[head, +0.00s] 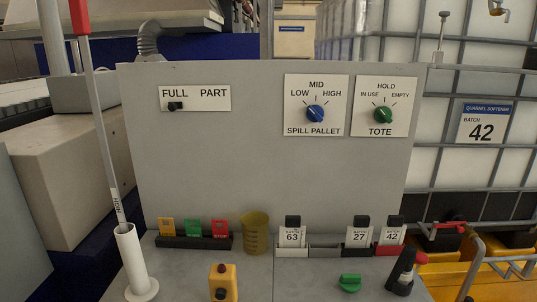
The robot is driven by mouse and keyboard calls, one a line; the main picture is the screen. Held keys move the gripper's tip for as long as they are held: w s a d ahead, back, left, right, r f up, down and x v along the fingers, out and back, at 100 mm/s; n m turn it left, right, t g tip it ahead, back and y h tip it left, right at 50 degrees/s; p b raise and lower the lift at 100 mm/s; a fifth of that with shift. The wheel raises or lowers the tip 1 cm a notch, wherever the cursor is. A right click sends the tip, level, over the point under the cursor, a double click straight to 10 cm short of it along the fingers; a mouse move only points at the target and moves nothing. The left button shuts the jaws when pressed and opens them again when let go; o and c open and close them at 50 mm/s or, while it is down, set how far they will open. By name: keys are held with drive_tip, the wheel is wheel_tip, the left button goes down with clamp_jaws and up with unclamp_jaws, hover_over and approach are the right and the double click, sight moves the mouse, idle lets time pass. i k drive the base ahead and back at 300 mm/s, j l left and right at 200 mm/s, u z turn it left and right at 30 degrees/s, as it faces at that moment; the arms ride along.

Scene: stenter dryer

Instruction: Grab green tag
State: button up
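The green tag (193,228) stands upright in a black holder (194,243) at the left of the grey bench top. A yellow tag (167,227) is just to its left and a red tag (221,229) just to its right, in the same holder. The print on the green tag is too small to read. The tag's lower edge is hidden by the holder. My gripper is not in view.
An amber beaker (256,233) stands right of the holder. Batch tags 63 (292,237), 27 (358,236) and 42 (390,236) stand farther right. A yellow button box (223,283), green handle (350,283) and white tube (131,257) are in front.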

sight(190, 230)
drive_tip(key=j, duration=1.35)
